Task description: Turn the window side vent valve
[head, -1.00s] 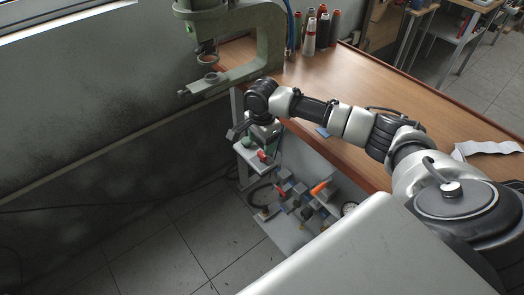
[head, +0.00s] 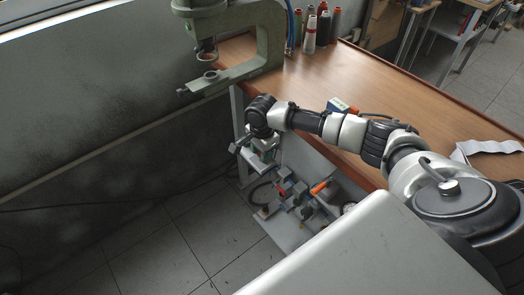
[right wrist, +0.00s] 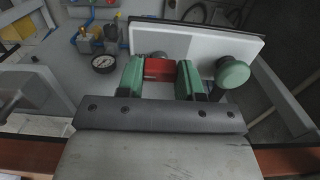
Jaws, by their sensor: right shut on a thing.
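My right gripper (right wrist: 160,80) has green finger pads and is shut on a red valve handle (right wrist: 159,69) in the right wrist view. The handle sits in front of a white plate (right wrist: 200,47), close to a round green knob (right wrist: 232,73) right of the fingers. In the head view my right gripper (head: 258,150) is below the table edge at the window-side end of the pneumatic panel. It hides the held handle there. A second valve with an orange handle (head: 319,187) stands further right on the panel. My left gripper is out of view.
The wooden table (head: 400,100) overhangs the panel (head: 284,232). A green press (head: 240,65) stands at the table's far left. A pressure gauge (right wrist: 103,64) and brass fittings (right wrist: 90,40) are beyond my fingers. The floor (head: 150,250) at left is clear.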

